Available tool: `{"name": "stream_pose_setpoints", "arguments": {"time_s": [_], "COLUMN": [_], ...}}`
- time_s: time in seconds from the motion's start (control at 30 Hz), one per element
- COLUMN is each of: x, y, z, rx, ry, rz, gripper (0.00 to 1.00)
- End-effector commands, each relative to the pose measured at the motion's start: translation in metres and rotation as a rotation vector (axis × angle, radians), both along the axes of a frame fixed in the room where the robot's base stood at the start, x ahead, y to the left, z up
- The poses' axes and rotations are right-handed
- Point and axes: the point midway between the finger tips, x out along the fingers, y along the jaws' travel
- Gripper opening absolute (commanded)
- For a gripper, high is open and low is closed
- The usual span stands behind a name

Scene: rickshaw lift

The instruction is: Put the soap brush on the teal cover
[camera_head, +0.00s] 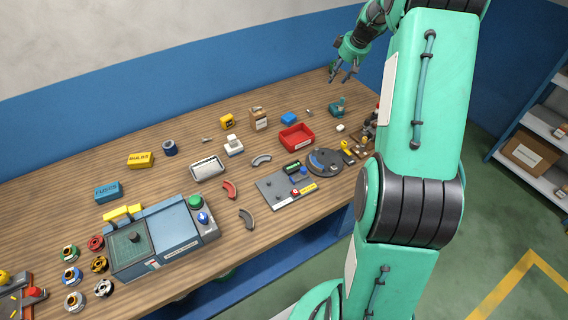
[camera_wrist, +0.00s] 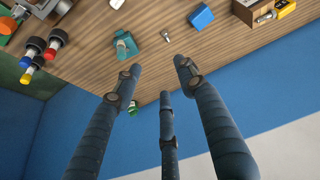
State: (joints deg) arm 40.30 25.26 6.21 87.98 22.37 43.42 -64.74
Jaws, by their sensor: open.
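A small teal item with a rounded top (camera_head: 337,106), which looks like the soap brush, stands near the back right of the bench. It also shows in the wrist view (camera_wrist: 124,46), beyond my fingertips and apart from them. The teal cover (camera_head: 128,246) appears to be the flat, black-knobbed lid on the grey machine at the front left. My gripper (camera_head: 345,76) is open and empty, above the bench's back right end. In the wrist view its three dark fingers (camera_wrist: 161,75) are spread, with nothing between them.
A round grey disc (camera_head: 325,162) and a grey plate with parts (camera_head: 284,190) lie at the front right. The blue wall (camera_wrist: 270,110) is close behind my fingers.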

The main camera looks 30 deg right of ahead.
Motion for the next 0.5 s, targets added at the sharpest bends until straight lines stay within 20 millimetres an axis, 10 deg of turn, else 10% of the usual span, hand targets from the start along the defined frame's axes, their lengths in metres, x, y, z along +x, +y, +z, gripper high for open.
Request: {"name": "stream_pose_setpoints", "arguments": {"time_s": [0.5], "x": [-0.05], "y": [0.197], "z": [0.118], "rx": [0.02], "ry": [0.003], "rz": [-0.024], "gripper": [0.41]}}
